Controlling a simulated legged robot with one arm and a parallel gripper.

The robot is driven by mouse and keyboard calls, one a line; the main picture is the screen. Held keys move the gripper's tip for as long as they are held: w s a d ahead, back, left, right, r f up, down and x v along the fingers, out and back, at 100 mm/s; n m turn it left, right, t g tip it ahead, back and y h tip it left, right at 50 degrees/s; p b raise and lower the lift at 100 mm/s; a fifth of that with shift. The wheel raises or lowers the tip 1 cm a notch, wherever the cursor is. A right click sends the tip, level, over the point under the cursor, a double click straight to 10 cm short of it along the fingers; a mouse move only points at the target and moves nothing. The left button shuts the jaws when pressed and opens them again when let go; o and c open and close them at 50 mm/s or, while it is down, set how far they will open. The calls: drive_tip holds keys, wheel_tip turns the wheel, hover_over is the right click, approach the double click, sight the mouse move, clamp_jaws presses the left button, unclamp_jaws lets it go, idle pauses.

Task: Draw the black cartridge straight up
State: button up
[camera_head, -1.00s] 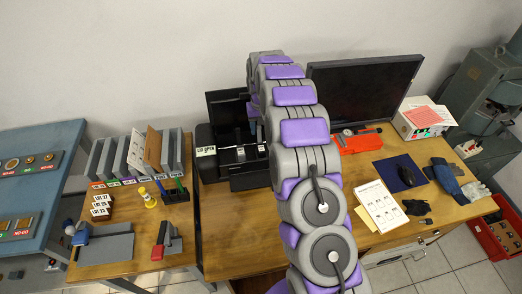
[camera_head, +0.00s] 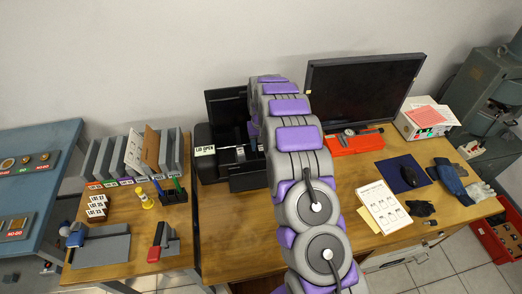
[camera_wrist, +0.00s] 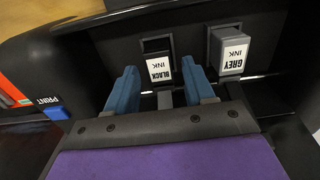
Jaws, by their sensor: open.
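The black cartridge (camera_wrist: 157,66), with a white "BLACK INK" label, sits in its slot in the printer in the wrist view. My gripper (camera_wrist: 159,70) is open, with one blue finger to the left of the cartridge and one to the right. Gaps show between the fingers and the cartridge; I cannot tell how far the tips reach along its sides. The printer (camera_head: 205,170) stands with its lid up, beside a "LID OPEN" sign, in the head view. My arm hides the gripper and cartridge there.
The grey cartridge (camera_wrist: 229,49) stands close to the right of my right finger. A blue PRINT button (camera_wrist: 56,109) is on the printer's left. A monitor (camera_head: 362,92) and an orange case (camera_head: 352,144) stand right of my arm. Upright dividers (camera_head: 103,157) stand left of the printer.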

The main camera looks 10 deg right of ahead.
sight(261, 147)
drive_tip(key=shift+f, duration=0.2)
drive_tip(key=c, duration=0.8)
drive_tip(key=shift+r, duration=0.1)
wheel_tip(261, 147, up, 7)
drive_tip(key=p, duration=0.2)
drive_tip(key=shift+p, duration=0.35)
